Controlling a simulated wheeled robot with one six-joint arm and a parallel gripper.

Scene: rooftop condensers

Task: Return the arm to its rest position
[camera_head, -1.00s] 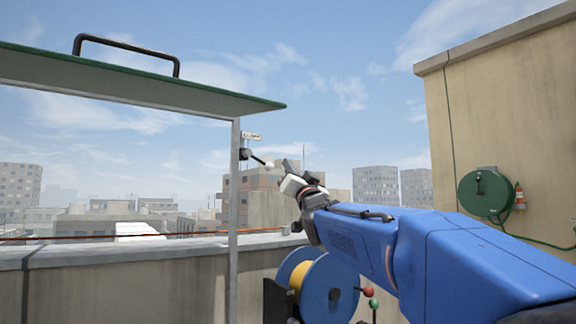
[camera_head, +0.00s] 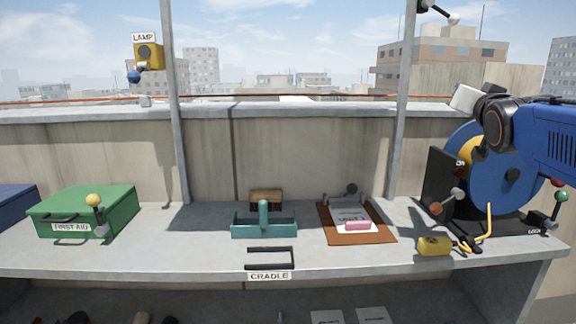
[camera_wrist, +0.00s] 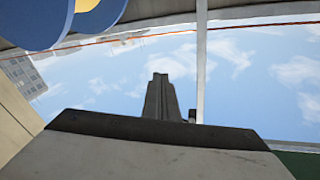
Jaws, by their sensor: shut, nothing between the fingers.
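My arm (camera_head: 552,135) is blue and enters the head view from the right edge, in front of a blue cable reel. Its dark wrist and pale end part (camera_head: 467,98) are raised above the bench, apart from the bench top. The fingertips are not clear in the head view. In the wrist view my gripper (camera_wrist: 161,82) shows as dark fingers together against the sky, shut and empty.
The blue reel (camera_head: 518,178) stands on the bench (camera_head: 190,250) close below my wrist. A post (camera_head: 404,105) rises left of it. A clipboard (camera_head: 383,236), a teal holder (camera_head: 249,228), a yellow cylinder (camera_head: 432,246) and a green first aid box (camera_head: 118,205) stand on the bench.

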